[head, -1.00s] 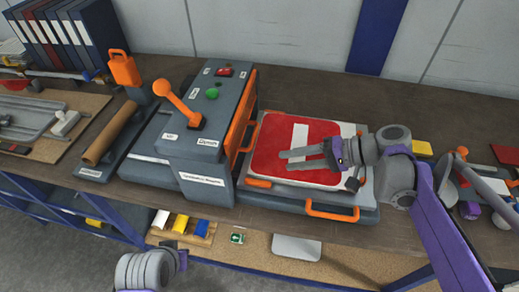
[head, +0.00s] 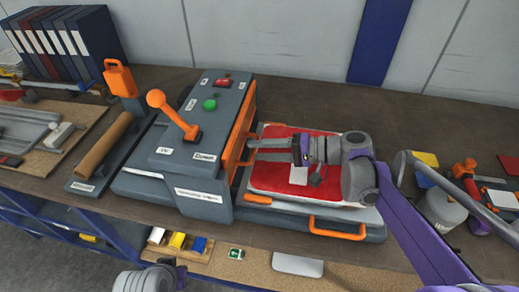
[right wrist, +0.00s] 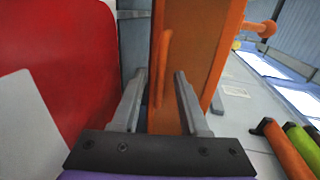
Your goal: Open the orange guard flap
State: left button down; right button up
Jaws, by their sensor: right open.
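The orange guard flap (head: 240,122) is an upright orange panel on the right side of the grey machine (head: 198,140), and looks closed against it. It also fills the upper middle of the right wrist view (right wrist: 207,50). A raised orange handle bar (right wrist: 161,62) runs along it. My right gripper (head: 252,150) is open and points left at the flap, above the red sign (head: 278,172). In the right wrist view its fingertips (right wrist: 160,77) stand on either side of the bar; I cannot tell whether they touch it. My left arm shows at the bottom edge, its fingers not discernible.
The red sign with a white bar lies on a grey bed with an orange front handle (head: 337,230). An orange lever (head: 172,112) and a green button (head: 210,104) are on the machine. The table behind the sign is clear.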

jog(key=shift+a, duration=0.2)
grip_shut()
dwell(1.4)
